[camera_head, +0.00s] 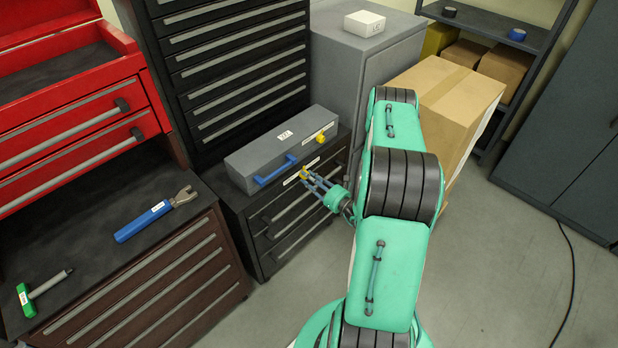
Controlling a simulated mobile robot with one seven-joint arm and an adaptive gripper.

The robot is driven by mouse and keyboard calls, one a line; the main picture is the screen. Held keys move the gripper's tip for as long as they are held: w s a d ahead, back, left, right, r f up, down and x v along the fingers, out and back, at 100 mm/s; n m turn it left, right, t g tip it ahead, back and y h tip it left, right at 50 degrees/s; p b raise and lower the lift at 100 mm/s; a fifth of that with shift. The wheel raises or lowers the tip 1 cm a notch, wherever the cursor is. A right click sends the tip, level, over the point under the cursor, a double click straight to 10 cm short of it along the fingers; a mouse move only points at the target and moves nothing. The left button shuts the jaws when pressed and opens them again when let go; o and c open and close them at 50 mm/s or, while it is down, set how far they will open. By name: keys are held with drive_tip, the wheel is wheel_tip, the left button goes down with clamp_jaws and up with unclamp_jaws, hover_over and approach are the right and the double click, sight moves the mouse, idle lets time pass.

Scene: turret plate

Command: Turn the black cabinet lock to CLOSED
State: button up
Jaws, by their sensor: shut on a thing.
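The low black cabinet (262,224) stands in the middle, with grey-handled drawers. Its lock (303,172) shows as a small yellow knob at the upper front edge, beside a white label strip (291,180). My gripper (306,176) reaches it from the lower right, and its fingers are shut on the yellow knob. The fingers partly cover the knob, and its turn angle is too small to tell. The lettering on the label is too small to read.
A grey box (250,150) with a blue handle (275,171) and another yellow knob (320,138) sits on the black cabinet, close to my gripper. A cardboard box (440,95) stands behind my arm. Open floor (510,270) lies to the right.

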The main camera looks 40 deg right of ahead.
drive_tip(key=m+p, duration=0.1)
drive_tip(key=m, duration=0.5)
drive_tip(key=shift+d+r+p, duration=0.1)
drive_tip(key=shift+p, duration=0.2)
drive_tip(key=shift+m, duration=0.3)
drive_tip(key=o, duration=1.1)
drive_tip(key=shift+o, duration=0.2)
drive_tip(key=s, duration=1.2)
drive_tip(key=shift+f, duration=0.2)
drive_tip(key=shift+w+r, duration=0.1)
